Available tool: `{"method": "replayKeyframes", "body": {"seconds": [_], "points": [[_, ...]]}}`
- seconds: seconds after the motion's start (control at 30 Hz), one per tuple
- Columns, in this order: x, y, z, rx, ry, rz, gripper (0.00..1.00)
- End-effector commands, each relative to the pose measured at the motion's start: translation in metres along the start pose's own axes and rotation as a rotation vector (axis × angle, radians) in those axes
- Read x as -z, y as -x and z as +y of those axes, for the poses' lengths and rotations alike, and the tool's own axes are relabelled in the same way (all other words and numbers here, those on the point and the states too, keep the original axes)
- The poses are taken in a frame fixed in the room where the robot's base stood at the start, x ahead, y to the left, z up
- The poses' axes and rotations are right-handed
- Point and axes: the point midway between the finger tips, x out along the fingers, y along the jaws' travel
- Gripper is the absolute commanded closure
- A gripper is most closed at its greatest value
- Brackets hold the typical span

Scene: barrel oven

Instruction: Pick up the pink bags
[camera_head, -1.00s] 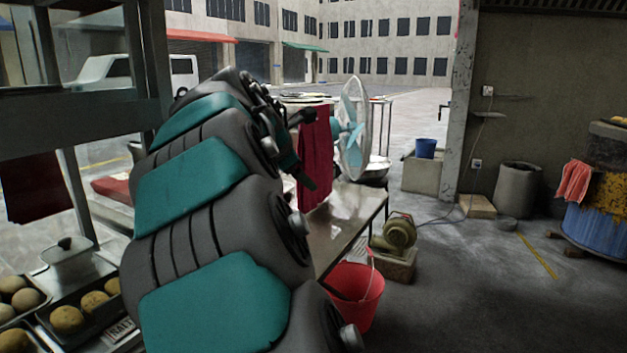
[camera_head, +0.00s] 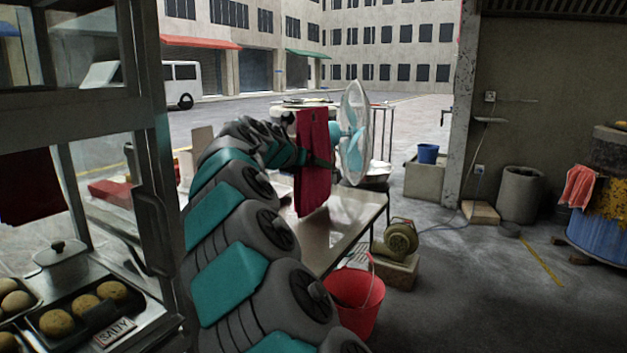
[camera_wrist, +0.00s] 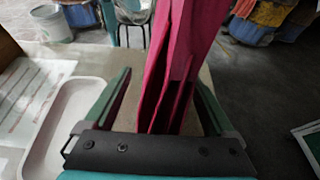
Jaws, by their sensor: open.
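The pink bags (camera_head: 313,160) hang as a tall, flat magenta bundle above the metal table in the head view. In the wrist view the pink bags (camera_wrist: 183,60) run down the middle, with dark gaps between their folds. My gripper (camera_wrist: 163,82) is open, with one green finger on each side of the bags and visible space on both sides. In the head view my gripper (camera_head: 318,161) is at the bags' middle height, partly hidden by them and by my arm. What the bags hang from is not clear.
The metal table (camera_head: 352,215) lies below. A fan (camera_head: 353,135) stands just right of the bags. A red bucket (camera_head: 355,300) is below the table's near edge. A glass cabinet (camera_head: 150,215) with buns is close on the left. A pale tray (camera_wrist: 65,125) shows in the wrist view.

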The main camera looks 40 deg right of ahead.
Motion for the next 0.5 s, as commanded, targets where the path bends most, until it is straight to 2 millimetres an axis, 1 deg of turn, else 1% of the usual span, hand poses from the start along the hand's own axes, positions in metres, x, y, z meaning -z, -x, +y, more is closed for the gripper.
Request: {"method": "replayKeyframes", "body": {"seconds": [0.03,0.13,0.37,0.4,0.5], "points": [[0.0000,-0.0064,-0.0008,0.002,0.000,0.001,0.10],[-0.0003,-0.0119,-0.0007,0.001,-0.001,0.000,0.10],[-0.0007,-0.0126,-0.0002,0.000,-0.002,0.000,0.10],[-0.0007,-0.0126,-0.0002,0.000,-0.002,0.000,0.13],[-0.0007,-0.0125,-0.0001,-0.001,-0.002,0.000,0.24]]}}
